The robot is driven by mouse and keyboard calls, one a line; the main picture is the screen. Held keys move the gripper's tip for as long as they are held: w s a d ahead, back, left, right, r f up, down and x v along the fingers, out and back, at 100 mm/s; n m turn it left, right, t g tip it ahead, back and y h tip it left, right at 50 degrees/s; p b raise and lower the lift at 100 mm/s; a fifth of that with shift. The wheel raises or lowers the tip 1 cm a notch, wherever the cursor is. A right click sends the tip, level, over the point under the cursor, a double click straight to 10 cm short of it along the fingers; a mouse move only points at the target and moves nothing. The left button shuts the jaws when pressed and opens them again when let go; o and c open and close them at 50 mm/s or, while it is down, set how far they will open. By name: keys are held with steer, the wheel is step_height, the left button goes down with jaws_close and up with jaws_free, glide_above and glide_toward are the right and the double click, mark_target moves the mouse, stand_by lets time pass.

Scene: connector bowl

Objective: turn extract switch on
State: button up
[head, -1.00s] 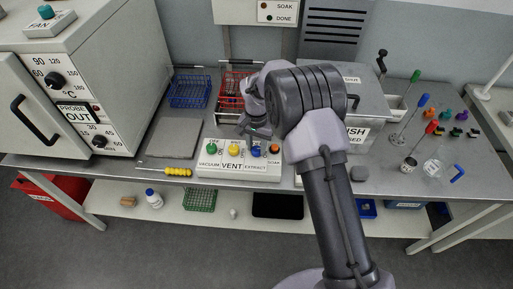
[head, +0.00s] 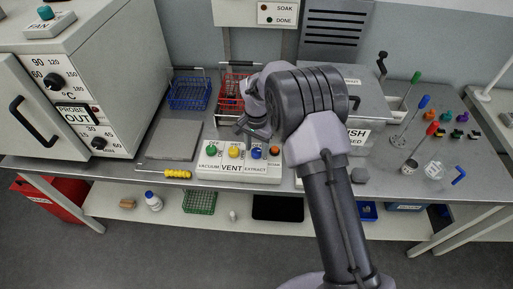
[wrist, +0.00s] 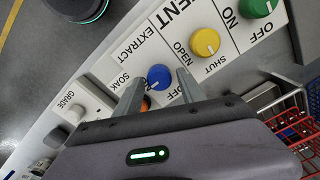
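The control panel (head: 205,172) lies at the front of the bench, with green, yellow, blue and orange knobs in a row. The blue knob (head: 256,153) is the extract switch, beside the EXTRACT label; it also shows in the wrist view (wrist: 159,76). Its pointer mark is small, so its setting is hard to read. My gripper (head: 257,137) is just above and behind the blue knob. In the wrist view its fingers (wrist: 161,82) are apart, with tips on either side of the blue knob. I cannot tell whether they touch it.
The yellow knob (wrist: 205,42) sits close to one finger, and the orange knob (wrist: 146,102) is partly hidden by the other. A red wire basket (head: 229,95) and blue basket (head: 189,94) stand behind the panel. A grey plate (head: 175,139) lies to the left.

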mark_target(257, 150)
steer(key=shift+o, duration=0.2)
step_height(257, 150, up, 17)
steer(key=p, duration=0.4)
steer(key=shift+r, duration=0.2)
steer(key=s+d+r+t+y+b, duration=0.1)
steer(key=s+d+r+b, duration=0.1)
steer(key=s+d+r, duration=0.3)
steer(key=s+d+r+n+t+b, duration=0.1)
steer(key=s+d+r+b, duration=0.15)
steer(key=s, duration=0.45)
steer(key=s+d+r+t+y+b, duration=0.1)
steer(key=s+d+r+t+b, duration=0.1)
steer(key=s+d+r, duration=0.3)
steer(key=s+f+t+b, duration=0.1)
steer(key=s+f, duration=0.2)
steer(key=s, duration=0.4)
steer(key=s+f+b, duration=0.1)
steer(key=s+f, duration=0.2)
steer(key=s, duration=0.4)
steer(key=shift+s+f+t, duration=0.2)
steer(key=shift+t, duration=0.2)
